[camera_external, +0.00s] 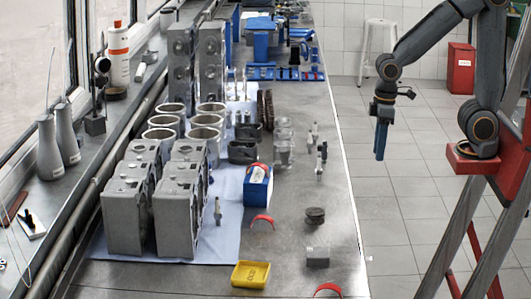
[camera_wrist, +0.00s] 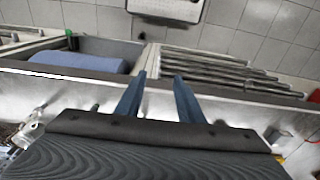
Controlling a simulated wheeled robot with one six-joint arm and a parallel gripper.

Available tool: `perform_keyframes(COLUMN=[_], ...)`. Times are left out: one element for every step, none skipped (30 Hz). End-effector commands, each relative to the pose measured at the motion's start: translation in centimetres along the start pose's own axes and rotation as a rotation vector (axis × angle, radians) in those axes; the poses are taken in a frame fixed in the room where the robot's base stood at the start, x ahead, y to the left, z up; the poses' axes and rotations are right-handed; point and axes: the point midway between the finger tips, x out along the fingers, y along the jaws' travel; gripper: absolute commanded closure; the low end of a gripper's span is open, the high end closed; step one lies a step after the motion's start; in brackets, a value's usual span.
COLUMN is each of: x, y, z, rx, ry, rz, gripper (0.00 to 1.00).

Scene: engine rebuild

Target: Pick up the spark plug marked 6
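Several small spark plugs stand on the right part of the steel bench in the external view, among them one at the back (camera_external: 314,130) and one nearer (camera_external: 319,164). Another plug-like piece (camera_external: 218,211) stands on the blue cloth at the front. The markings are too small to read, so I cannot tell which is plug 6. My gripper (camera_external: 380,156) hangs fingers down beyond the bench's right edge, over the floor and apart from the plugs. In the wrist view its two blue fingers (camera_wrist: 160,76) are apart with nothing between them.
Grey engine blocks (camera_external: 125,215) and cylinder liners (camera_external: 205,135) fill the bench's left. A blue box (camera_external: 257,188), yellow tray (camera_external: 251,273), grey block (camera_external: 317,257) and dark puck (camera_external: 315,215) stand nearer. The wrist view shows drawers with a blue roll (camera_wrist: 80,62) and metal rods (camera_wrist: 230,70).

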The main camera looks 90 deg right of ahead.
Motion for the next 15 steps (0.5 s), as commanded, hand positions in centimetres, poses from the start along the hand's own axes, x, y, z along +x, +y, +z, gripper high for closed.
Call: perform_keyframes(x=[-1.0,-1.6,-2.3,-2.8,-3.4,-4.0,-4.6,-5.2,-5.9,-6.3,-6.1,-6.2,-6.2,-6.3,-6.4], y=[0.0,0.0,0.0,0.0,0.0,0.0,0.0,0.0,0.0,0.0,-0.2,-0.5,-0.6,-0.8,-1.0], z=[-0.2,-0.2,-0.3,-0.3,-0.3,-0.4,-0.4,-0.5,-0.5,-0.6,-1.1,-1.6,-2.1,-2.6,-3.2], rx=[0.0,0.0,0.0,0.0,0.0,0.0,0.0,0.0,0.0,0.004,0.027,0.055,0.074,0.096,0.124], ry=[0.005,0.005,0.005,0.006,0.005,0.004,0.005,0.005,0.005,0.003,0.003,0.007,0.009,0.013,0.018], rz=[0.0,0.0,0.0,0.0,0.0,0.0,0.0,0.0,0.0,-0.001,-0.005,-0.01,-0.014,-0.018,-0.023], gripper=[0.66,0.66,0.66,0.66,0.66,0.66,0.66,0.66,0.66,0.66,0.66,0.66,0.66,0.66,0.66])
